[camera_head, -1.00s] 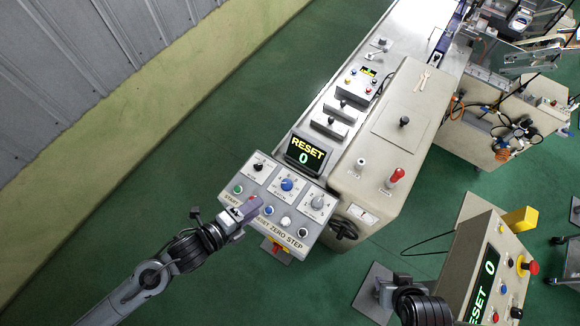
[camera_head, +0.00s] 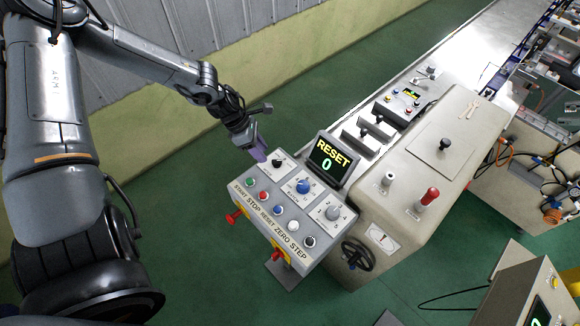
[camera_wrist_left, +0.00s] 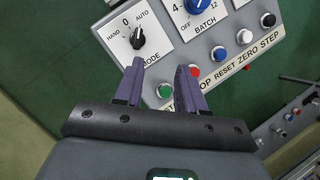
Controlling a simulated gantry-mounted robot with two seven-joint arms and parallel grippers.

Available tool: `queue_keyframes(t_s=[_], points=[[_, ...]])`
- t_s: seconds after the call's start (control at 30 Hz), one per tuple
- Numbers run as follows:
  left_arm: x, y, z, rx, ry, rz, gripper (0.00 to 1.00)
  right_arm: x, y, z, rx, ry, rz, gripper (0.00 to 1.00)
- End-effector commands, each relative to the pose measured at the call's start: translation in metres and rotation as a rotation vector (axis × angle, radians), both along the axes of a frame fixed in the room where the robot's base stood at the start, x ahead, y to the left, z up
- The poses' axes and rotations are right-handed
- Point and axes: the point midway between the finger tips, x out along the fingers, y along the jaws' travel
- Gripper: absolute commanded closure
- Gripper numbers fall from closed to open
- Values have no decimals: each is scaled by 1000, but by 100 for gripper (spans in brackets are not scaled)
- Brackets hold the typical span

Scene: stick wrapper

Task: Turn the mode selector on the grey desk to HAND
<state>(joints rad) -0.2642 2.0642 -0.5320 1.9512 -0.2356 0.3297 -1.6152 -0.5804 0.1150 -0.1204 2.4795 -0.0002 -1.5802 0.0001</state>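The grey desk (camera_head: 252,208) carries a sloped panel of knobs and coloured buttons. The mode selector (camera_head: 277,163) is a black knob on a white plate at its upper left corner. In the left wrist view the mode selector (camera_wrist_left: 137,39) has HAND on its left, 0 above and AUTO at upper right. Its white mark points roughly up, between 0 and AUTO as far as I can tell. My left gripper (camera_head: 258,152) is beside the selector, at the panel's far left corner. Its purple fingers (camera_wrist_left: 160,72) are apart and empty, just below the knob in the wrist view. My right gripper is not in view.
A blue BATCH knob (camera_head: 302,186) and a grey knob (camera_head: 333,212) are close by on the panel. A RESET 0 display (camera_head: 328,160) stands behind it. Green floor (camera_head: 180,215) is free to the left. A beige cabinet (camera_head: 400,190) stands right.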

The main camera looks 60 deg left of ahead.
Motion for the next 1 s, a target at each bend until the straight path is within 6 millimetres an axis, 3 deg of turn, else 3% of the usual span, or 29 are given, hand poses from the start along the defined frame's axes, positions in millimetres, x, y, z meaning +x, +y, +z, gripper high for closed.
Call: queue_keyframes(t_s=[0.13, 0.37, 1.0], points=[[10, 20, 13, 87, -17, -18, 61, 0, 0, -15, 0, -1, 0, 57], [18, 21, 10, 102, -30, -22, 61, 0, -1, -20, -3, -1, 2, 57], [41, 4, -63, 100, -28, -21, 61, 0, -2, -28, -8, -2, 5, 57]])
